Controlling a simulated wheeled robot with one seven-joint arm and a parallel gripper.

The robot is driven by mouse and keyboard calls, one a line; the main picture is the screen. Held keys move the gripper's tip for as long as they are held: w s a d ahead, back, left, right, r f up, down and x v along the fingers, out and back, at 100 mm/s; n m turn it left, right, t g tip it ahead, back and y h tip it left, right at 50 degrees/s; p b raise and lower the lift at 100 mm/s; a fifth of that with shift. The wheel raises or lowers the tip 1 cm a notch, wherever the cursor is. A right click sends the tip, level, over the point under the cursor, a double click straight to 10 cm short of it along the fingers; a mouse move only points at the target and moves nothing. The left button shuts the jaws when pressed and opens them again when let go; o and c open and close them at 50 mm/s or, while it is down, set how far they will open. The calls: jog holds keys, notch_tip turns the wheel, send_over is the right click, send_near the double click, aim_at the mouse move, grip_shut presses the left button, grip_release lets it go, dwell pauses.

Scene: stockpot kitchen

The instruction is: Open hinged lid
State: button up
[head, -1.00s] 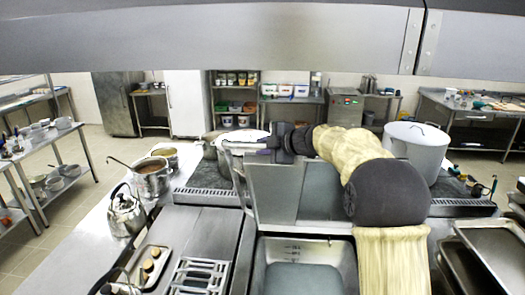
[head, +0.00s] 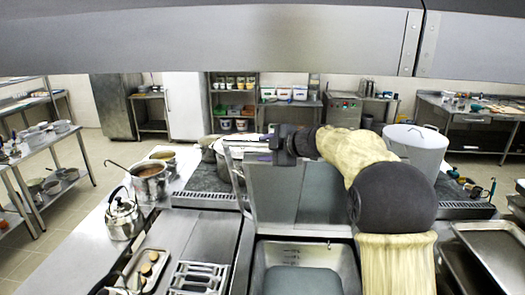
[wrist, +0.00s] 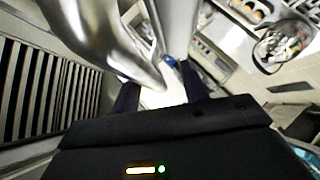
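The hinged lid (head: 275,190) is a grey steel panel standing raised, nearly upright, behind the open steel basin (head: 300,280). A thin bar handle (head: 238,185) runs along its left side. My gripper (head: 245,150) is at the lid's top edge, near the upper end of the bar, pointing left. In the wrist view, my dark fingers (wrist: 162,92) stand apart with a bright surface between them. A large shiny metal tube or curved part (wrist: 105,40) fills the upper left. Whether the fingers touch the lid or handle is unclear.
Pots stand behind and left of the lid, among them a soup pot (head: 150,183) and a kettle (head: 124,215). Trays (head: 495,250) lie at right. A steel hood (head: 200,40) spans the top.

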jog(key=b+v, duration=0.5)
jog(key=v, duration=1.1)
jog(key=shift+d+r, duration=0.1)
jog(key=shift+d, duration=0.05)
jog(key=s+d+f+m+t+h+b, duration=0.2)
jog(key=d+f+m+h+b, duration=0.25)
jog(key=f+m, duration=0.65)
jog(key=s+d+f+m+t+h+b, duration=0.1)
jog(key=s+d+f+m+h+b, duration=0.3)
jog(key=f, duration=1.1)
jog(key=s+f+m+g+h+b, duration=0.1)
jog(key=s+f+m+g, duration=0.7)
jog(key=s+f, duration=1.2)
jog(key=shift+s+d+f+g+h+b, duration=0.3)
jog(key=shift+s+g+b, duration=0.25)
jog(key=shift+b, duration=0.35)
